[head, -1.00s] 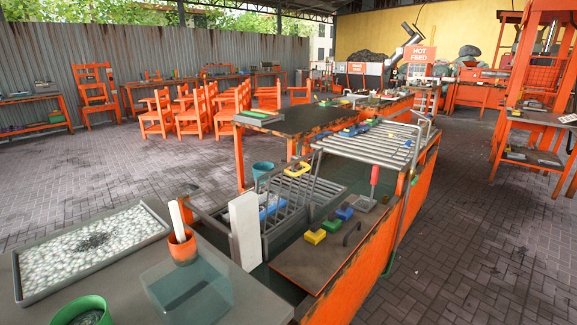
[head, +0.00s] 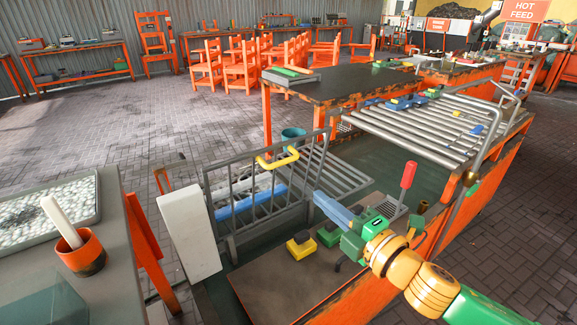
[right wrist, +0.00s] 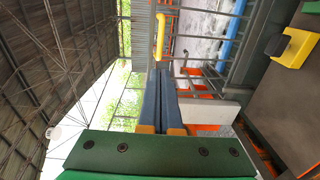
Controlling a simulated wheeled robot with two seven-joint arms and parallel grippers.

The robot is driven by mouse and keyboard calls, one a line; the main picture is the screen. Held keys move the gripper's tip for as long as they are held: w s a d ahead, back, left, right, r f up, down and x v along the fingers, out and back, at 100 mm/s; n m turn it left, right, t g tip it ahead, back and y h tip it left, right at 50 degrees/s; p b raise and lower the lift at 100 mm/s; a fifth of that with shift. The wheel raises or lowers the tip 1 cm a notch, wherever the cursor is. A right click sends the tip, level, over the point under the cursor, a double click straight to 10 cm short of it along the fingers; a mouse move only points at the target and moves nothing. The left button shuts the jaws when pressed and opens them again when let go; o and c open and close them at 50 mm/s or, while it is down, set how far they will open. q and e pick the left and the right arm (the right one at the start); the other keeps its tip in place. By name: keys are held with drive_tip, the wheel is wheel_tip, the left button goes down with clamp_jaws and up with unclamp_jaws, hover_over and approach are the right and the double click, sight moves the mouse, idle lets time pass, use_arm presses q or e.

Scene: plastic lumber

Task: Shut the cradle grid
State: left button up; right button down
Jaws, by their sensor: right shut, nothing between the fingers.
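The cradle grid (head: 222,181) is a grey barred panel standing roughly upright, with a yellow handle (head: 277,160) on its upper part. A blue bar (head: 235,207) shows through its bars, with pale pieces beside it in the cradle. My right gripper (head: 320,197) is shut and empty, its blue fingers pointing left toward the grid, to the right of the handle and apart from it. In the right wrist view the shut fingers (right wrist: 160,73) point up the picture, and the yellow handle (right wrist: 160,36) shows beyond their tips. My left gripper is out of view.
A white block (head: 188,235) stands left of the grid. Yellow (head: 301,247) and green (head: 328,234) blocks and a red-handled lever (head: 407,177) are near my right gripper. A roller rack (head: 440,125) lies behind. An orange cup (head: 82,252) stands on the left table.

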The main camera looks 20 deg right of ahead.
sight(277, 165)
drive_tip(key=x, duration=0.4)
drive_tip(key=p+x, duration=0.1)
drive_tip(key=x, duration=0.2)
drive_tip(key=p+x, duration=0.1)
drive_tip(key=x, duration=0.3)
drive_tip(key=shift+w+a+r, duration=0.1)
drive_tip(key=shift+w+a, duration=0.1)
drive_tip(key=shift+a, duration=0.2)
drive_tip(key=shift+w+a, duration=0.2)
drive_tip(key=shift+w, duration=0.45)
